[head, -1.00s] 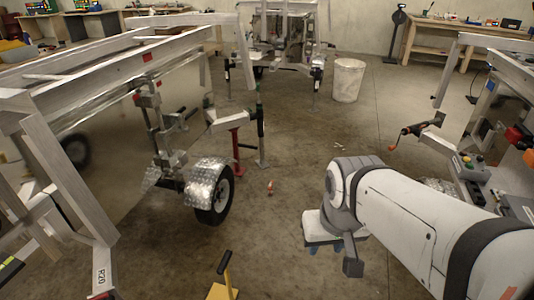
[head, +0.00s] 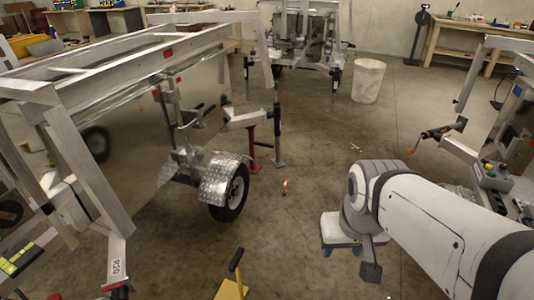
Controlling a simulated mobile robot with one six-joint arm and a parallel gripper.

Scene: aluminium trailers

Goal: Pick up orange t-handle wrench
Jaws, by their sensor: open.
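A small orange and white object (head: 285,187) stands on the concrete floor, right of the trailer wheel. It is too small to tell whether it is the orange t-handle wrench. Another orange bit shows on a crank (head: 414,151) at the right trailer. No clear t-handle shape can be made out. My gripper (head: 342,250) hangs at the end of my white arm, right of and nearer than the small floor object. It points down with its bluish tips apart, open and apparently empty, above bare floor. My arm hides part of its surroundings.
An aluminium trailer (head: 113,205) with a wheel (head: 232,192) fills the left. Another trailer (head: 305,40) stands behind, with a white bin (head: 368,81). A yellow block with a dark-gripped handle (head: 232,288) is at the bottom. The middle floor is open.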

